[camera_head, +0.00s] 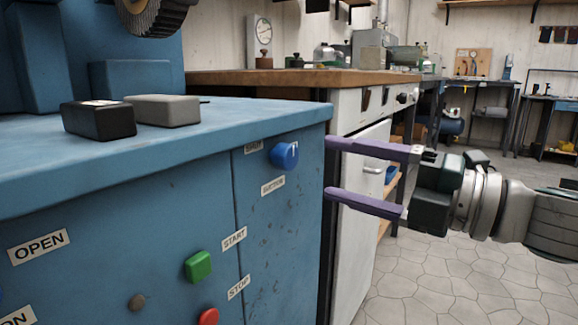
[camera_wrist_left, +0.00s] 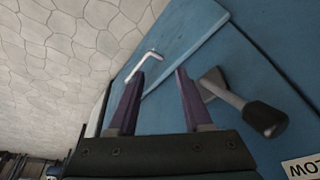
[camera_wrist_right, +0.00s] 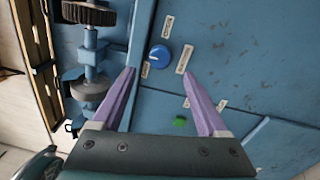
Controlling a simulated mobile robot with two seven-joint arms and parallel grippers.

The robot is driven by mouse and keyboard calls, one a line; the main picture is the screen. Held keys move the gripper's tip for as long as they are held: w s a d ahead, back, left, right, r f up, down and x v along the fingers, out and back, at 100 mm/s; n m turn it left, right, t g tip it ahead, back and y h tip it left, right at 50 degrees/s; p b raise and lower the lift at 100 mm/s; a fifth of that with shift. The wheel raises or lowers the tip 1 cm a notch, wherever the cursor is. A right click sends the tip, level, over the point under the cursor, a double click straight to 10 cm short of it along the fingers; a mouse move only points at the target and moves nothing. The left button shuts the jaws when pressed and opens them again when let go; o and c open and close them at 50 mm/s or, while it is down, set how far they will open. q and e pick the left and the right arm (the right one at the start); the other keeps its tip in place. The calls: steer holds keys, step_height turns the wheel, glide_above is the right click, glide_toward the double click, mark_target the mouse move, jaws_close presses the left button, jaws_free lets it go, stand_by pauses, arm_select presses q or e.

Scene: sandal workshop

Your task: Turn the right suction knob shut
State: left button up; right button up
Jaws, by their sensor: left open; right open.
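The right suction knob (camera_head: 285,155) is a round blue knob with a white mark, high on the blue machine's front near its right corner. Small labels sit above and below it, the lower one appearing to read SUCTION. My right gripper (camera_head: 330,168) is open and empty, to the right of the knob and apart from it. In the right wrist view the knob (camera_wrist_right: 159,56) lies beyond the spread purple fingertips (camera_wrist_right: 158,85). My left gripper (camera_wrist_left: 160,74) is open and empty in the left wrist view, near blue machine panels; it is outside the head view.
The green START button (camera_head: 198,266) and red STOP button (camera_head: 208,317) sit below the knob. A black block (camera_head: 98,121) and a grey block (camera_head: 163,110) lie on the machine top. A black-handled lever (camera_wrist_left: 262,118) is beside my left gripper. Open floor (camera_head: 440,285) lies right.

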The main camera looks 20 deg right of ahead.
steer(key=v, duration=0.3)
steer(key=shift+s+d, duration=0.15)
steer(key=shift+s, duration=0.05)
steer(key=s+d+r+m+h+p, duration=0.1)
steer(key=s+r+m+h+p, duration=0.1)
steer(key=r+m+h+p, duration=0.75)
steer(key=s+r+m+h+p, duration=0.2)
steer(key=r+m+p, duration=0.45)
steer(key=p, duration=0.85)
steer(key=s+a+r+m+g+p, duration=0.2)
steer(key=s+r+m+g+p, duration=0.4)
steer(key=s+p, duration=0.45)
steer(key=s+a+r+m+g+p, duration=0.4)
steer(key=s+r+p, duration=0.3)
steer(key=s+p, duration=0.35)
step_height(320, 180, up, 36)
steer(key=d+p, duration=0.1)
steer(key=p, duration=3.4)
steer(key=shift+w+d+f+g, duration=0.15)
steer(key=shift+w+d+g, duration=0.15)
steer(key=shift+w+g, duration=0.15)
